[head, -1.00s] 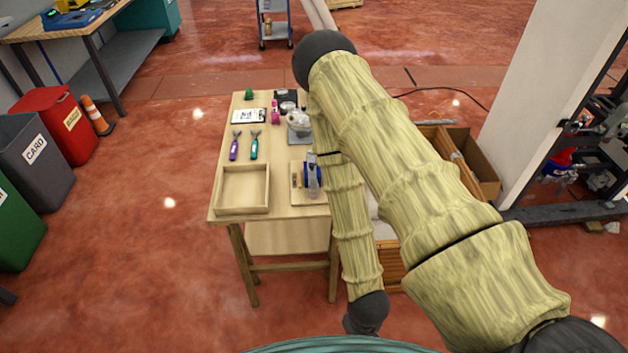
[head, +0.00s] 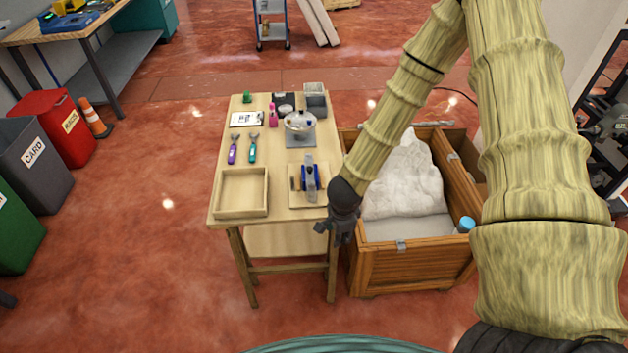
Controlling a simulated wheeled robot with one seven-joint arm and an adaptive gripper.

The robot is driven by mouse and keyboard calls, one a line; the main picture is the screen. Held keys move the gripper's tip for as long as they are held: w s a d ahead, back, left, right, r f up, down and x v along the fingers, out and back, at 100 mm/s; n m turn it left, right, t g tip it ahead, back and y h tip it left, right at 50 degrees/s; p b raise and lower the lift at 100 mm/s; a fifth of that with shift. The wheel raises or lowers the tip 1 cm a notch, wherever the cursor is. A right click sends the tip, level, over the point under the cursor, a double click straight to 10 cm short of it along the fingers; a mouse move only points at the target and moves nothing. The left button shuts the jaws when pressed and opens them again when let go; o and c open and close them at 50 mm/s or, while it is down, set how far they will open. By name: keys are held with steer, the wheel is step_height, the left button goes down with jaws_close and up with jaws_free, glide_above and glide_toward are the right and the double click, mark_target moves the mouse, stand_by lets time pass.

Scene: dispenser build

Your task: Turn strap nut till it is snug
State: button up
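A small assembly with a blue part and a grey upright piece (head: 310,178) stands on a light wooden board (head: 296,202) at the right front of the table. It may be the dispenser with its strap; I cannot make out the strap nut at this size. My gripper (head: 334,240) is dark and hangs beside the table's front right corner, apart from the assembly. Its fingers are too small and dark to show whether they are open or shut. I see nothing clearly held in it.
The wooden table (head: 268,160) also bears an empty tray (head: 241,213), purple (head: 232,150) and teal (head: 253,148) tools, and a glass-like bowl (head: 299,122) on a grey pad. A wooden crate (head: 410,270) with a white heap (head: 405,180) stands close on the right.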

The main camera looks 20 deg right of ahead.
mark_target(312, 184)
steer(key=w+d+r+m+t+y, duration=0.2)
steer(key=w+r+m+y, duration=0.1)
steer(key=w+r+m, duration=0.95)
steer(key=shift+n, duration=0.95)
steer(key=shift+w+a+r+p+x, duration=0.1)
steer(key=shift+w+a+p+x, duration=0.15)
steer(key=shift+x, duration=1.2)
steer(key=shift+w+a+r+p+x, duration=0.15)
steer(key=shift+w+p+x, duration=0.1)
steer(key=shift+x, duration=1.2)
steer(key=shift+w+a+r+p+x, duration=0.15)
steer(key=shift+w+x, duration=0.1)
steer(key=shift+x, duration=1.25)
jaws_close()
